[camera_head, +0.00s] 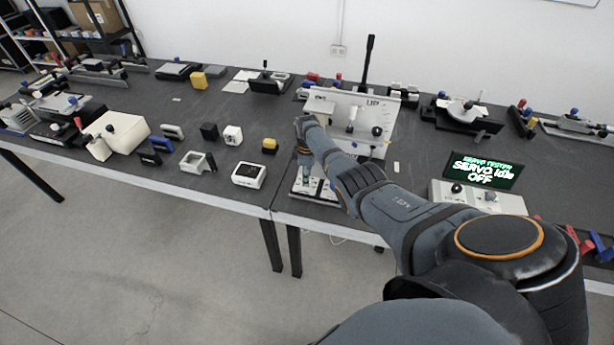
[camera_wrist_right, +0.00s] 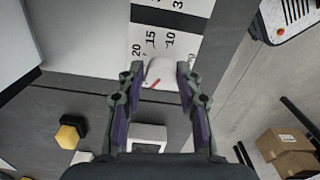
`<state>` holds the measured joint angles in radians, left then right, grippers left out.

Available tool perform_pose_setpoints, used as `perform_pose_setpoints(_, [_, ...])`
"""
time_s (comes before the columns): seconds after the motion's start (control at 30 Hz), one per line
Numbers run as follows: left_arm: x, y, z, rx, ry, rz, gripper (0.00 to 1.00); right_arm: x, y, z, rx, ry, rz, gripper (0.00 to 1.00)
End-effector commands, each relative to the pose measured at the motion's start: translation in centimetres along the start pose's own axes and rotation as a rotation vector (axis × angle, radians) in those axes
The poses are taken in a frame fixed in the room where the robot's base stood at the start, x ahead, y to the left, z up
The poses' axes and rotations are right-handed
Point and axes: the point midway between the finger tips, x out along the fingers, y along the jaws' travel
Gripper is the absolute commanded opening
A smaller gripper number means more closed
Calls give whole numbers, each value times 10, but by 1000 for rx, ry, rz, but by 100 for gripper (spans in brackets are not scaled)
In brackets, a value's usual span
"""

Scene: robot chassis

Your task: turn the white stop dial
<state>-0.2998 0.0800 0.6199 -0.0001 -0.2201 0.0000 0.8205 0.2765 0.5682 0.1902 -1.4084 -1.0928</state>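The white stop dial (camera_wrist_right: 160,73) has a red pointer mark. In the wrist view it sits at the lower edge of a white scale plate (camera_wrist_right: 172,42) with printed numbers such as 20, 15 and 10. My right gripper (camera_wrist_right: 161,77) has one fingertip on each side of the dial, very close to it. I cannot tell whether the fingers touch it. In the head view the plate's device (camera_head: 318,190) lies at the table's front edge; my right forearm and wrist hide much of it, and the dial is not clear there. My left gripper is out of view.
Behind my right wrist stands a white lever panel (camera_head: 345,105) marked UP, with a tall black handle. A white box with a dark display (camera_head: 249,175) and small blocks lie to the left. The floor in front is clear.

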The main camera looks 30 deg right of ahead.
Motion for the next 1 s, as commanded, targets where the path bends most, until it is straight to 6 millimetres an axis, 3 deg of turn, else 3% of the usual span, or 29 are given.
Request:
perform_pose_setpoints(0.13, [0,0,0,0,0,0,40,0,0,0,0,0,0,56])
perform_pose_setpoints(0.4, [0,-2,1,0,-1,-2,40,0,0,0,0,-1,-1,56])
perform_pose_setpoints(0.53, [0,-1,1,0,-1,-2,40,-10,0,0,0,0,1,56])
perform_pose_setpoints(0.9, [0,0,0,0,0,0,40,-93,1,0,0,1,3,56])
perform_pose_setpoints(1.0, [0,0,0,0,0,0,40,-108,0,0,0,0,0,56])
